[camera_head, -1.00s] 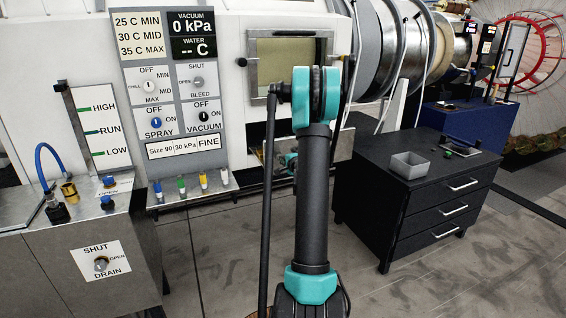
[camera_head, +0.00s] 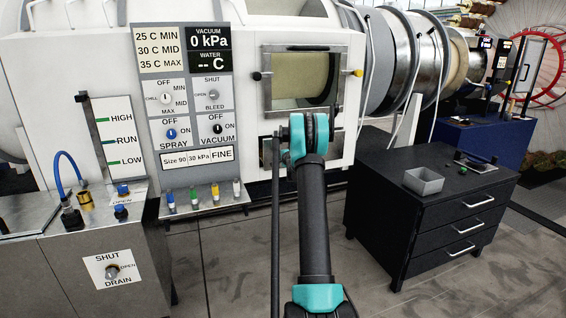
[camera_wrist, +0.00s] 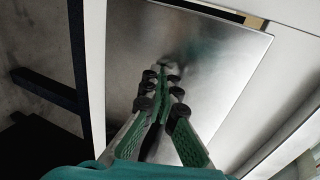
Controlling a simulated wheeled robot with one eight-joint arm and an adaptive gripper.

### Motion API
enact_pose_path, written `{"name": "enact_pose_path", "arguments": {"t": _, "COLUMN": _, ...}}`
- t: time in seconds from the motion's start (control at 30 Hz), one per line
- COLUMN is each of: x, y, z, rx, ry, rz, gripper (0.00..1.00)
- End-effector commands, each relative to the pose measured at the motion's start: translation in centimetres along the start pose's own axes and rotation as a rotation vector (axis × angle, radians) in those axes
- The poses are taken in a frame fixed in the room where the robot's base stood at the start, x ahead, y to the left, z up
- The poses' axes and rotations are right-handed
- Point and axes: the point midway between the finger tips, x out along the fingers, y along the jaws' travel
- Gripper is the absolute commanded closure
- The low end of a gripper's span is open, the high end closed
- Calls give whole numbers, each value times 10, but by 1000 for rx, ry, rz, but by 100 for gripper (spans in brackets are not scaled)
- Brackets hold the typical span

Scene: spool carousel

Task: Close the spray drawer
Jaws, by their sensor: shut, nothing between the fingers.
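The spray drawer's bare metal front (camera_wrist: 225,70) fills the middle of the wrist view, set in a pale frame. A narrow dark gap with a small yellowish piece runs along its top edge, and I cannot tell how far the drawer stands out. My gripper (camera_wrist: 162,78) is shut and empty, its fingertips pointing at the front. They are at or very close to the metal; contact is not clear. In the head view, the dark slot (camera_head: 266,151) below the machine's window shows only beside my arm, which hides my gripper and most of the drawer.
The white machine has a framed window (camera_head: 300,78) above the slot and a control panel (camera_head: 190,100) at left. A black cabinet (camera_head: 430,215) with a grey bin (camera_head: 423,181) stands at right. A metal bench (camera_head: 85,250) is at left. Floor is open between them.

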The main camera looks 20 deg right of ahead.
Motion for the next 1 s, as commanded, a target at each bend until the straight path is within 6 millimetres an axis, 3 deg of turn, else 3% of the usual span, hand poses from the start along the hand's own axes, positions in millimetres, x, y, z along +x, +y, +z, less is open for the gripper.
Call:
{"name": "enact_pose_path", "arguments": {"t": 0.3, "x": 23, "y": -7, "z": 0, "rx": 1, "ry": 0, "rz": 0, "gripper": 100}}
{"name": "enact_pose_path", "arguments": {"t": 0.77, "x": 24, "y": -8, "z": 0, "rx": 1, "ry": 0, "rz": -1, "gripper": 100}}
{"name": "enact_pose_path", "arguments": {"t": 1.0, "x": 15, "y": -6, "z": 3, "rx": 0, "ry": -1, "rz": -1, "gripper": 100}}
